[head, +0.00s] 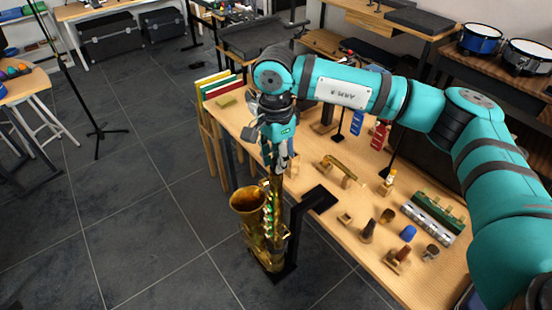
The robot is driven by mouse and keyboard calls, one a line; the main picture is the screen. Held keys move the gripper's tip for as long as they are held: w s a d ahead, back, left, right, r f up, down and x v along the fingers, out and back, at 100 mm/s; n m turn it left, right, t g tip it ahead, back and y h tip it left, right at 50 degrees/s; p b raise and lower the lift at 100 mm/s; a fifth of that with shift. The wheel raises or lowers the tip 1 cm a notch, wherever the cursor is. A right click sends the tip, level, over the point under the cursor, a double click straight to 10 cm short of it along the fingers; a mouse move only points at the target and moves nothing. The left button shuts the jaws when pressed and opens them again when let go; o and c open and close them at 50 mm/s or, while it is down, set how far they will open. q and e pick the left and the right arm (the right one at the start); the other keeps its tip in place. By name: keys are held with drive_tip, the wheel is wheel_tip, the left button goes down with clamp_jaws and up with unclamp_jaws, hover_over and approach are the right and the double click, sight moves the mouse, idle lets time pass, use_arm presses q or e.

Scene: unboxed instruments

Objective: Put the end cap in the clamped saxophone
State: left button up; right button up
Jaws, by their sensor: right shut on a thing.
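The brass saxophone (270,225) stands upright beside the near left edge of the wooden table, bell to the left, held by a black clamp stand (298,222). My right gripper (279,165) points down over the top end of the saxophone's body. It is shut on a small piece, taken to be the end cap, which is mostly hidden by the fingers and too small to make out. I cannot tell whether the piece touches the saxophone's opening. My left gripper is not in view.
A curved brass neck (342,168) rests on wooden supports on the table (325,228). A blue piece (408,233) and several small brown parts lie at the right. A long green-and-silver instrument (433,217) lies beyond. The floor left of the saxophone is clear.

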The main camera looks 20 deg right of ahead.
drive_tip(key=shift+b, duration=0.3)
idle(0.6)
drive_tip(key=shift+f+b, duration=0.6)
drive_tip(key=shift+b, duration=0.05)
idle(0.4)
idle(0.4)
drive_tip(key=o, duration=0.9)
drive_tip(key=shift+c, duration=0.2)
drive_tip(key=shift+r, duration=0.2)
drive_tip(key=shift+c, duration=0.3)
drive_tip(key=shift+r+p, duration=1.2)
drive_tip(key=shift+r, duration=1.65)
